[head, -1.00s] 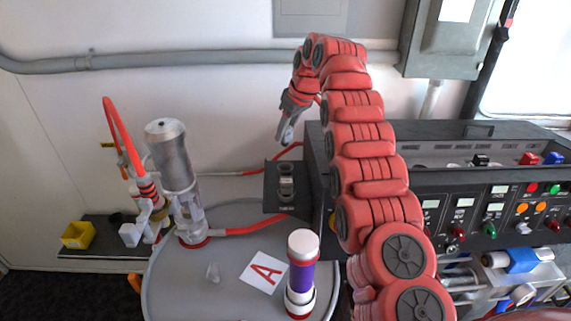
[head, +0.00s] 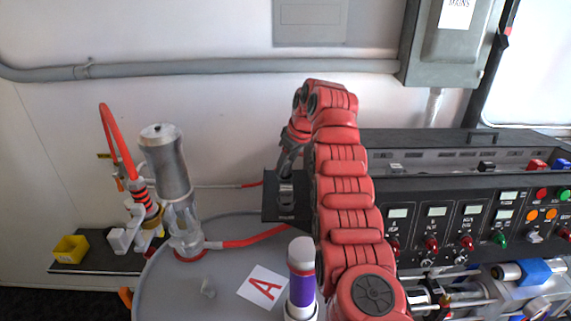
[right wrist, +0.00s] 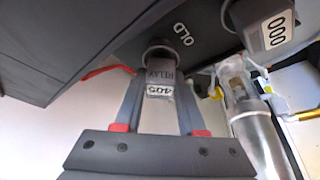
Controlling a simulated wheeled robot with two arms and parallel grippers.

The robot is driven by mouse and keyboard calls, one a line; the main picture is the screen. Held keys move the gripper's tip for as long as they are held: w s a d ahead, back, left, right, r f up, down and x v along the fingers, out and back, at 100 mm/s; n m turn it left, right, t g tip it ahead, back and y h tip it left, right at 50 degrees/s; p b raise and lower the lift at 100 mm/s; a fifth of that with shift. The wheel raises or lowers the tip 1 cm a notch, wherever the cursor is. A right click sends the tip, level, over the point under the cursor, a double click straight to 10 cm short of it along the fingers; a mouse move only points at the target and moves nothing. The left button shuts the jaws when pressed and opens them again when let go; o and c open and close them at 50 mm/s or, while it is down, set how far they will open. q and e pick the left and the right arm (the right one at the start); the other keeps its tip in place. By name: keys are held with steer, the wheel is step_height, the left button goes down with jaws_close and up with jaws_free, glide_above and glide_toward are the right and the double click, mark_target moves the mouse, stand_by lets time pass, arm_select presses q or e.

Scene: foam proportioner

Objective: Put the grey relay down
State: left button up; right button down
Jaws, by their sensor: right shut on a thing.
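In the head view my right gripper (head: 287,172) points down over the small black bracket (head: 270,207) on the side of the black console. The relay is hard to make out there. My left gripper is not in view.
A silver cylinder (head: 165,165) stands on the grey round table (head: 225,275), left of the bracket. The black console (head: 450,190) is on the right.

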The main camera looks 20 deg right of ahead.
steer(key=shift+f, duration=0.15)
steer(key=c, duration=0.5)
jaws_free()
steer(key=shift+r, duration=0.2)
steer(key=shift+d+r, duration=0.1)
steer(key=shift+r, duration=0.05)
steer(key=p+v, duration=0.1)
steer(key=v, duration=1)
steer(key=shift+s+r, duration=0.2)
steer(key=shift+r, duration=0.1)
